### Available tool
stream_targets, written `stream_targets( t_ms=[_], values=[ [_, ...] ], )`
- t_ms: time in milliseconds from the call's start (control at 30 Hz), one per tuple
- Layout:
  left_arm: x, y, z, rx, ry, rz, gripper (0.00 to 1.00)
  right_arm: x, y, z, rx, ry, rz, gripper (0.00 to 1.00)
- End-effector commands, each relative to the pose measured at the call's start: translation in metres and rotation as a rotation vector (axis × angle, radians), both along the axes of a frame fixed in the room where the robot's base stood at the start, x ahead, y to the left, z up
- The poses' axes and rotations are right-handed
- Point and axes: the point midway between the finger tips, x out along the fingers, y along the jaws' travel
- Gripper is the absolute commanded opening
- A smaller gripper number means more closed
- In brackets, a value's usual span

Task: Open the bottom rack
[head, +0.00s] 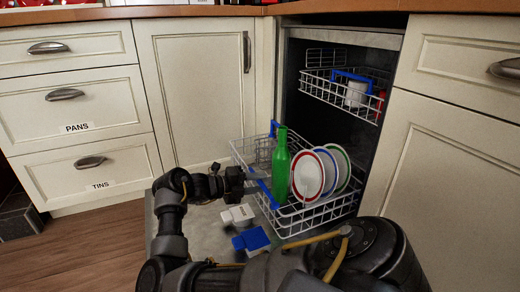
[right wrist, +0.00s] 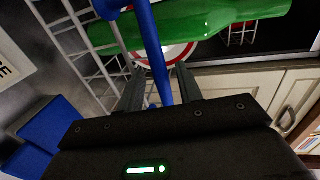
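The bottom rack (head: 310,222) is a white wire basket sitting out over the lowered dishwasher door (head: 205,222). It holds a green bottle (head: 281,168) and several plates (head: 307,176). A blue handle bar (head: 268,194) runs along its front; it also shows in the right wrist view (right wrist: 160,65). My right gripper (head: 256,181) is at this handle. In the right wrist view its two fingers (right wrist: 160,85) stand apart, with the blue bar between them and a visible gap on each side. My left gripper is not in view.
A white block (head: 238,214) and a blue block (head: 252,240) lie on the door, left of the rack. The top rack (head: 340,92) with a white cup (head: 356,94) is above. Cabinets and drawers (head: 75,128) flank the dishwasher. Wooden floor (head: 85,250) is clear at left.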

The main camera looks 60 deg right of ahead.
Motion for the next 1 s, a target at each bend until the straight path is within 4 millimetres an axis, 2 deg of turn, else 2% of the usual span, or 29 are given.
stream_targets(
  t_ms=[233, 500, 1000],
  values=[
    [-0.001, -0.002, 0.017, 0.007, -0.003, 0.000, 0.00, 0.028, 0.040, 0.013, 0.003, 0.000, 0.005, 0.36],
    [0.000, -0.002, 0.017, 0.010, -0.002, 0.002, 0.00, 0.049, 0.073, 0.018, 0.003, 0.000, 0.002, 0.36],
    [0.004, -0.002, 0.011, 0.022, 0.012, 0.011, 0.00, 0.053, 0.079, 0.019, -0.001, 0.000, 0.001, 0.36]
  ],
)
